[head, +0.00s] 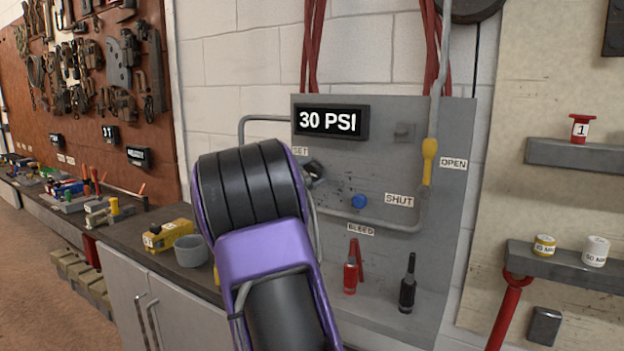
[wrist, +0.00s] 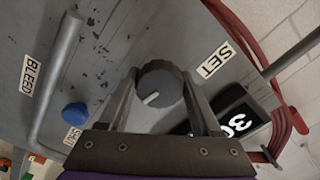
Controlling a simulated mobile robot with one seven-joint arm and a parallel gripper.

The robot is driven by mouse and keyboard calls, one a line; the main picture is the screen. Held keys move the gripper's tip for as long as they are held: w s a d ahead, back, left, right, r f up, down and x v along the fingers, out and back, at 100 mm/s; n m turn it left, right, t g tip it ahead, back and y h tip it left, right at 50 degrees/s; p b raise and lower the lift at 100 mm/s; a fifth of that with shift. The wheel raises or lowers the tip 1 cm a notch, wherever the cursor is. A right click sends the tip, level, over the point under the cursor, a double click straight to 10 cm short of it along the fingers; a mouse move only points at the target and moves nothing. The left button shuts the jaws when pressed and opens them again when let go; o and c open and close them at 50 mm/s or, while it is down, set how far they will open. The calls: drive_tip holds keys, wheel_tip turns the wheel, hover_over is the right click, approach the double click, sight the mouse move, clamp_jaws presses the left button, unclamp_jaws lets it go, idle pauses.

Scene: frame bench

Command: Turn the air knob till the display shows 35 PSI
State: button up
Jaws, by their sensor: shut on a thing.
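The display (head: 330,122) on the grey panel reads 30 PSI in the head view. Part of it shows turned round in the wrist view (wrist: 238,118). The air knob (wrist: 160,84) is dark, round and ridged, beside the SET label (wrist: 215,52). Its white mark points to the lower left in the wrist view. My gripper (wrist: 159,80) is shut on the knob, one finger on each side of it. In the head view my purple and black arm hides much of that spot, and only a dark part shows beside it.
A blue BLEED button (head: 359,201) sits right of the knob on the panel (head: 455,215). A red tool (head: 351,272) and a black bottle-like thing (head: 408,285) stand below. A grey pipe crosses the panel.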

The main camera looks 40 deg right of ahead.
drive_tip(key=shift+m, duration=0.5)
drive_tip(key=o, duration=1.4)
drive_tip(key=shift+c, duration=0.2)
drive_tip(key=v, duration=1.7)
drive_tip(key=shift+a, duration=0.25)
drive_tip(key=shift+s, duration=0.1)
